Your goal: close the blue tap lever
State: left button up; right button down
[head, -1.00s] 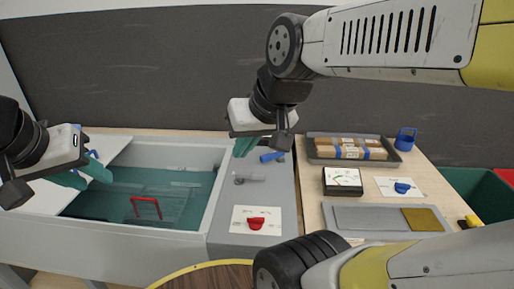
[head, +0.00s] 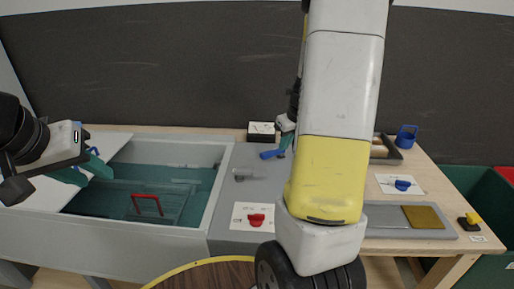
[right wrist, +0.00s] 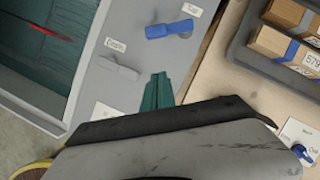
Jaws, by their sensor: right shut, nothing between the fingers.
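The blue tap lever (head: 271,154) sits on the grey counter strip right of the sink and lies roughly sideways. In the right wrist view the blue lever (right wrist: 170,28) is at the top, beside a small label. My right gripper (head: 287,141) is just right of the lever in the head view, partly hidden by my arm. Its teal fingers (right wrist: 157,92) are shut and empty, with a visible gap to the lever in the right wrist view. My left gripper (head: 90,174) is open and empty over the left side of the sink.
A grey lever (head: 248,175) and a red knob on a white card (head: 256,220) sit nearer on the strip. A sink (head: 215,200) with a red handle (head: 146,205) inside is left. A black box (head: 262,131) stands behind. A tray of boxes (right wrist: 258,62) is right of the gripper.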

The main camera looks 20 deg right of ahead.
aim_at(267, 154)
jog(key=x, duration=1)
jog(key=shift+s+d, duration=0.15)
jog(key=shift+d, duration=0.2)
jog(key=w, duration=0.3)
jog(key=shift+w+a+f, duration=0.2)
jog(key=shift+a, duration=0.2)
jog(key=shift+w, duration=0.45)
jog(key=shift+w+a+m, duration=0.1)
jog(key=shift+m, duration=0.2)
jog(key=shift+w+a+m+h, duration=0.3)
jog(key=shift+w+m, duration=0.1)
jog(key=shift+m, duration=0.3)
jog(key=shift+w+a+m+h, duration=0.3)
jog(key=shift+w+m, duration=0.15)
jog(key=shift+m, duration=0.25)
jog(key=shift+w+a, duration=0.1)
jog(key=shift+w, duration=1.1)
jog(key=shift+w+r, duration=0.1)
